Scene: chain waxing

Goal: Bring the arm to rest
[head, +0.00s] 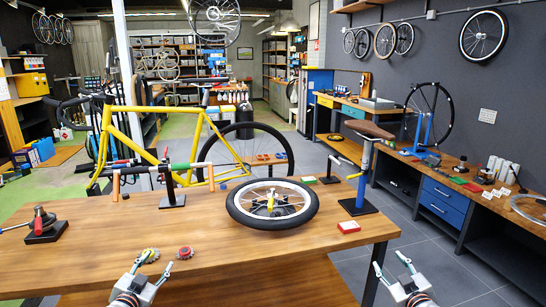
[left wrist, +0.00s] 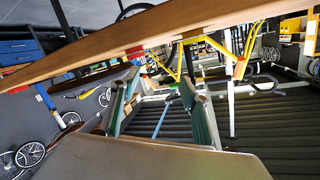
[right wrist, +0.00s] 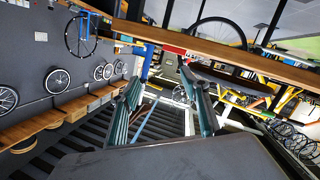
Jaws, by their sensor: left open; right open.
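My left gripper (head: 150,267) is at the bottom of the head view, in front of the wooden workbench (head: 90,230) near its front edge. Its two fingers are spread, and nothing shows between them in the left wrist view (left wrist: 159,88). My right gripper (head: 390,262) is at the lower right of the head view, just right of the bench's right front corner, against the grey floor. Its fingers are also spread and empty in the right wrist view (right wrist: 162,88). Neither gripper appears to touch anything.
A yellow bicycle frame (head: 153,114) stands behind. The bench's left front is mostly clear.

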